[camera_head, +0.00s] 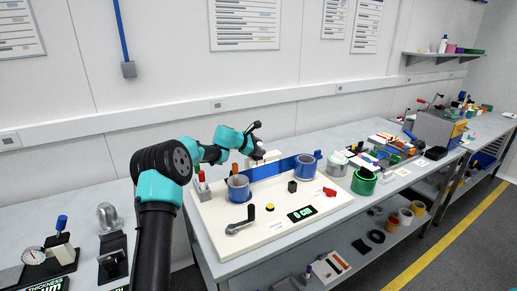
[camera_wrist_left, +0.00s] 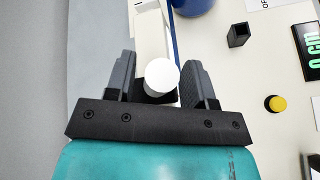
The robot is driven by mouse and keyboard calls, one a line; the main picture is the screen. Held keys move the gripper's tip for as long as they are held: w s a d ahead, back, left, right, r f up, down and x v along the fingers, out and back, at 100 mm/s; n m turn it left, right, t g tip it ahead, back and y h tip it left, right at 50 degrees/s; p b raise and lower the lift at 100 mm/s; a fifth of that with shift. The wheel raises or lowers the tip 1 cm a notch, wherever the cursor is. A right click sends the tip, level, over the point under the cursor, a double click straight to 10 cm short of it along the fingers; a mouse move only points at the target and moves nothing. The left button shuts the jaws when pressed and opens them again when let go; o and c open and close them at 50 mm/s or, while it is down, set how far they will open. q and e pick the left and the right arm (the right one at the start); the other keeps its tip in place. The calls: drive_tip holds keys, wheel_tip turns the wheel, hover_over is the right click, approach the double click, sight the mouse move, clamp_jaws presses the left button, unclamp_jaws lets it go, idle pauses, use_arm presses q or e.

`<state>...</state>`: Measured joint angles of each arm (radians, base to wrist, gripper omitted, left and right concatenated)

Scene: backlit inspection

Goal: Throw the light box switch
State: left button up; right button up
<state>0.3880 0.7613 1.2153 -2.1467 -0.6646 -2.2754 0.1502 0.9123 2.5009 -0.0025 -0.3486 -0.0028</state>
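A white round knob (camera_wrist_left: 162,75) shows in the left wrist view, in front of a long pale box (camera_wrist_left: 150,25). The pale box also shows in the head view (camera_head: 264,158), at the back edge of a cream board. I cannot tell for sure that the knob is the light box switch. My left gripper (camera_wrist_left: 161,72) is open, its two dark fingers on either side of the knob. A gap shows on the left; on the right, I cannot tell whether finger and knob touch. In the head view my left gripper (camera_head: 257,138) is above the pale box. My right gripper is not in view.
The cream board (camera_head: 285,240) carries two blue cylinders, a blue strip, a black crank (camera_head: 241,222), a yellow button (camera_head: 270,207), a black square holder (camera_head: 292,186) and a display (camera_head: 301,213). A green roll (camera_head: 364,181) stands right of the board. The wall is close behind.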

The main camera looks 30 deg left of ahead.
use_arm(q)
drive_tip(key=shift+o, duration=0.2)
drive_tip(key=shift+s+a, duration=0.1)
drive_tip(key=v, duration=1.7)
drive_tip(key=shift+s, duration=0.1)
